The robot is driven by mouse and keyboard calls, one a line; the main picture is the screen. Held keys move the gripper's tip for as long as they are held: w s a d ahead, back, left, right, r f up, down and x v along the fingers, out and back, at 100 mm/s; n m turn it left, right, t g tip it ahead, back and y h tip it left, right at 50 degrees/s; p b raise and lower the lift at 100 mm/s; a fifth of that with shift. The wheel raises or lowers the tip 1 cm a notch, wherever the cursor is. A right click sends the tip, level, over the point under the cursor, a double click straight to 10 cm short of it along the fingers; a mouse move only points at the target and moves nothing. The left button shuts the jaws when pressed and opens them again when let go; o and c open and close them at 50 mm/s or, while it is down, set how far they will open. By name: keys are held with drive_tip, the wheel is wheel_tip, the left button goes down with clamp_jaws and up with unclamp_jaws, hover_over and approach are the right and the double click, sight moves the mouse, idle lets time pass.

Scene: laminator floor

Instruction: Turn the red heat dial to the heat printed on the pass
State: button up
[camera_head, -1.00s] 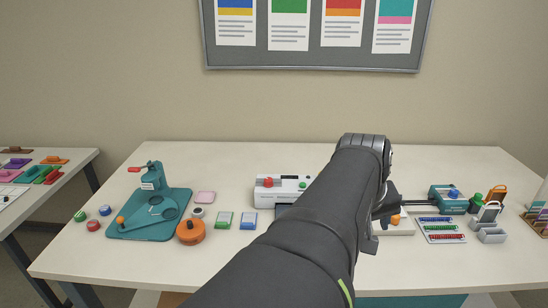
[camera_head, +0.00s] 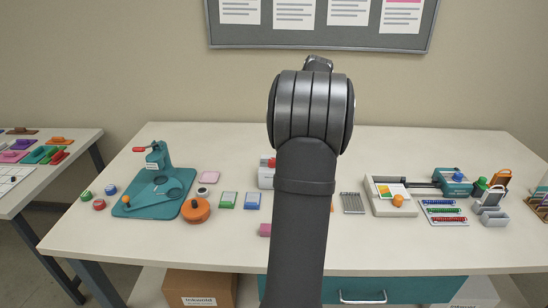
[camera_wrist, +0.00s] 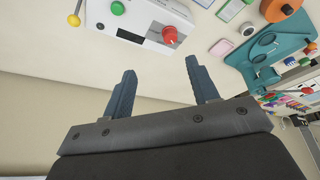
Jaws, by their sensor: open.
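The red heat dial (camera_wrist: 169,34) sits on the white laminator (camera_wrist: 145,22), beside a green button (camera_wrist: 118,8), in the wrist view. My gripper (camera_wrist: 160,70) is open and empty, its two fingers apart and pointing toward the laminator without touching it. In the head view my arm covers most of the laminator (camera_head: 265,178); only its left end and part of the red dial (camera_head: 271,162) show. The gripper itself is hidden behind my arm there. I cannot tell which card is the pass, and no printed heat is readable.
A teal punch (camera_head: 155,190) and an orange round tool (camera_head: 196,210) stand left of the laminator. A white device (camera_head: 392,205) with a coloured card and orange knob stands to the right, near several small tools. The front left of the table is clear.

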drive_tip(key=shift+y, duration=0.3)
drive_tip(key=x, duration=0.6)
drive_tip(key=a+x, duration=0.1)
drive_tip(key=x, duration=0.5)
drive_tip(key=a+r+x, duration=0.1)
drive_tip(key=x, duration=0.6)
drive_tip(key=shift+w+a+f, duration=0.1)
drive_tip(key=shift+w, duration=0.3)
drive_tip(key=c, duration=1)
drive_tip(key=shift+o, duration=0.2)
